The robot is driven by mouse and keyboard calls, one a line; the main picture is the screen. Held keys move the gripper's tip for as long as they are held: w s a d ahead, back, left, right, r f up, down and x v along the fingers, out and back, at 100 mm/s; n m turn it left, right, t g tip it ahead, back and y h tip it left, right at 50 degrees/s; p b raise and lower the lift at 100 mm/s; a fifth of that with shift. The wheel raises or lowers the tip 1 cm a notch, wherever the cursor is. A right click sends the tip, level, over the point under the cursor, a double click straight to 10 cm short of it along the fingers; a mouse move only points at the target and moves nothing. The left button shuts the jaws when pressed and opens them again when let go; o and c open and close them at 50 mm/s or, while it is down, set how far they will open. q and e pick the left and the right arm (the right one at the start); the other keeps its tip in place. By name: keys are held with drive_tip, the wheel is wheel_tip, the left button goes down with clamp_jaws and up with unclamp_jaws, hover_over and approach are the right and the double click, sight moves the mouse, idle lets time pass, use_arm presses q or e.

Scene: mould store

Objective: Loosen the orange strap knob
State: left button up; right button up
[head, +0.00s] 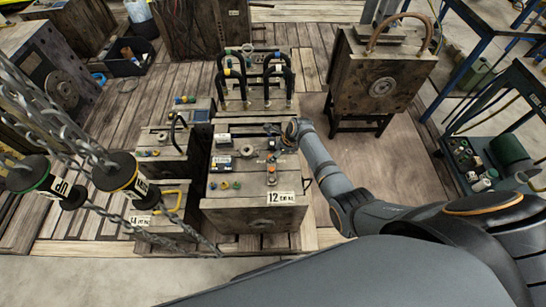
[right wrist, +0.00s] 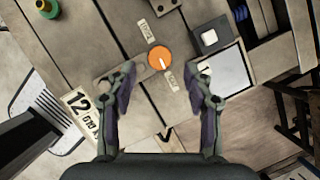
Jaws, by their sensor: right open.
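The orange knob (right wrist: 160,57) is round with a white mark on its face, set on a grey strap (right wrist: 110,84) across the block's top seam. Small pale labels lie on two sides of it; their text is unclear. My right gripper (right wrist: 159,72) is open, one finger on each side of the knob in the picture; I see no contact. My left gripper is not in view.
Black upright handles (head: 243,80) stand behind the block. A smaller block with a yellow handle (head: 168,197) stands left of it. A mould on a stand (head: 378,80) is at back right. Floor between is clear.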

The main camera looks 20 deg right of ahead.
drive_tip(key=b+x, duration=0.1)
drive_tip(key=x, duration=0.2)
drive_tip(key=shift+w+a+f, duration=0.1)
drive_tip(key=shift+f, duration=0.2)
clamp_jaws()
